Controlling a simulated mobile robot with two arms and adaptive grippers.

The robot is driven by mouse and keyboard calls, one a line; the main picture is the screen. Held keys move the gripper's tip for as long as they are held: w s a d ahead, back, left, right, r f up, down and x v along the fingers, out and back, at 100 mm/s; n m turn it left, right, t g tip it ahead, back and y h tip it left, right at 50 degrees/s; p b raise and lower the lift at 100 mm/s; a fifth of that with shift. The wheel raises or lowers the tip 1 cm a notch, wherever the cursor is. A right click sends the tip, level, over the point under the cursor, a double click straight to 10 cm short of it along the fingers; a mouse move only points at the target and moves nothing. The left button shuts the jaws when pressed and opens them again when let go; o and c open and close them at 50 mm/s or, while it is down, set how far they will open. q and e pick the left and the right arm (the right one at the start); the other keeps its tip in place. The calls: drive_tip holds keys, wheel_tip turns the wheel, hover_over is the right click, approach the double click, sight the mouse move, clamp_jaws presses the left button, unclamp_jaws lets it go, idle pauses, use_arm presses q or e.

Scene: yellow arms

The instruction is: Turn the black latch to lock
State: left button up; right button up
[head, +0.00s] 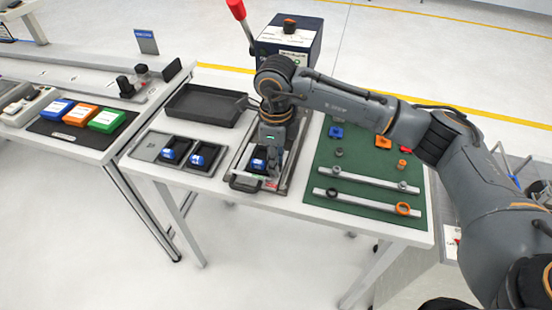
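My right gripper (270,172) points down over a grey fixture tray (236,163) near the middle of the table. Its fingers are close to a blue and black part (259,160) in the tray. I cannot tell whether they touch it or how far apart they are. A black handle-shaped piece (243,187) sits at the tray's front edge, left of the gripper. I cannot tell whether this is the black latch. The gripper and wrist hide part of the tray. My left gripper is not in view.
A holder with two blue and black parts (188,154) and an empty black tray (205,104) lie to the left. A green mat (325,155) with rails and small parts lies to the right. A dark box (290,38) with a red-topped lever (237,9) stands behind.

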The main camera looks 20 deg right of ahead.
wheel_tip(320, 180, up, 12)
idle(0.6)
idle(0.4)
